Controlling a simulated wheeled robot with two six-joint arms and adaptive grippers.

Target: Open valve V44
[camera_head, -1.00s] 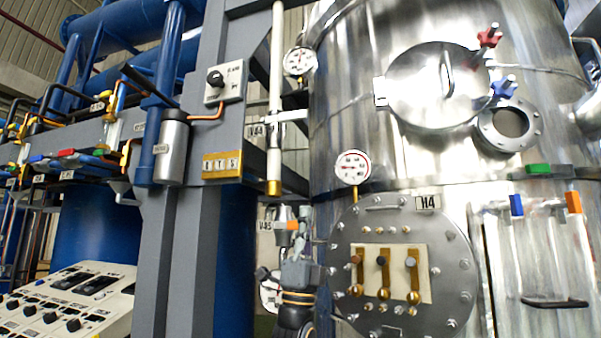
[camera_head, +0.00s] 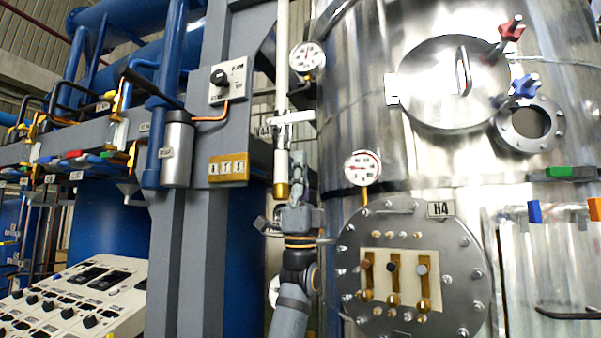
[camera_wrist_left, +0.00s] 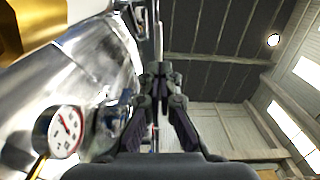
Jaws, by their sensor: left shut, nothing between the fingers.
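The V44 label (camera_head: 264,132) is small and partly blurred, beside the slim cream vertical pipe (camera_head: 282,75). A white-silver lever-like piece (camera_head: 295,117) sticks out to the right of that pipe, next to the label. My left gripper (camera_head: 297,157) points up just below this piece, beside the pipe's brass lower end (camera_head: 281,190). It appears apart from the piece, though depth is hard to judge. In the left wrist view the fingers (camera_wrist_left: 161,72) are together and hold nothing; a thin pale rod (camera_wrist_left: 157,30) shows beyond the tips. My right gripper is not in view.
The large steel vessel (camera_head: 370,110) stands close on the right, with a pressure gauge (camera_head: 363,167) and a bolted H4 flange (camera_head: 455,255). A grey column (camera_head: 190,260) and a control box (camera_head: 228,81) stand on the left. Another gauge (camera_head: 307,57) sits above the gripper.

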